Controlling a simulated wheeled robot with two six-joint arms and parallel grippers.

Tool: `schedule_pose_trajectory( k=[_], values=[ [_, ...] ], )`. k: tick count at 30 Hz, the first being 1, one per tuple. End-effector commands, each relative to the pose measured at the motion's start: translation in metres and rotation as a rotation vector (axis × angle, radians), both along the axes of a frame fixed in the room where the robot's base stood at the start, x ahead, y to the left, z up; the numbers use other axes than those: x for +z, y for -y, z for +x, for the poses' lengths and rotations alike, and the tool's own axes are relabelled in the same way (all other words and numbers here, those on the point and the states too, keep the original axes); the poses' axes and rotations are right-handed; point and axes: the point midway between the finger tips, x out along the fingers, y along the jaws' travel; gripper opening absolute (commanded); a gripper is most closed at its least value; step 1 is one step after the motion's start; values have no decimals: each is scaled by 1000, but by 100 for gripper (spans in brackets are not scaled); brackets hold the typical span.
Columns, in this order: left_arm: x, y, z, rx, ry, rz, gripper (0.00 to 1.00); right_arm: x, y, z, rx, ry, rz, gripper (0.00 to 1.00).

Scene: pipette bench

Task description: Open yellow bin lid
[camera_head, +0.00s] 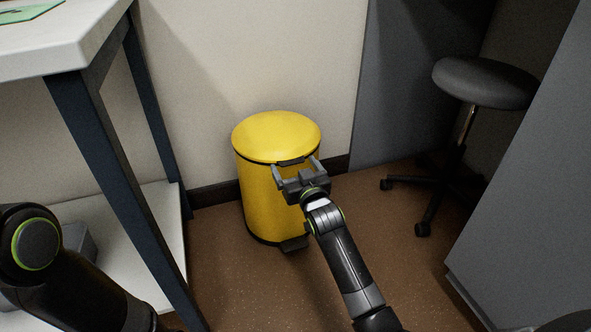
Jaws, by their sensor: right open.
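A yellow bin (262,195) stands upright on the floor against the wall. Its domed yellow lid (275,134) is closed. A dark tab (291,162) sits at the lid's front edge, and a dark pedal (294,243) is at the base. My right gripper (296,165) is open and empty at the bin's front right, its two fingers on either side of the tab. I cannot tell whether it touches the lid. My left arm is at the lower left, and its gripper is not in view.
A table (85,35) with dark legs and a low white shelf (150,215) stands at the left. A wheeled stool (485,82) is at the back right. A grey cabinet (530,190) fills the right side.

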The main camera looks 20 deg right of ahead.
Motion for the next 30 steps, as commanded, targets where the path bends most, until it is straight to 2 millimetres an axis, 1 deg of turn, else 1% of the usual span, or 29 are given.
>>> schedule_pose_trajectory(
  k=[8, 11, 23, 30],
  values=[
    [1, 0, -1, -2, 3, 1, 36, 0, 0, 1, 0, -1, 0, 88],
    [1, 0, -1, -2, 3, 1, 36, 0, 0, 1, 0, -1, 0, 78],
    [1, 0, -1, -3, 3, -1, 36, 0, 0, 0, 0, -1, 0, 25],
    [2, 0, -1, 1, 6, -2, 36, 1, 0, 0, 0, -3, 0, 25]
  ],
)
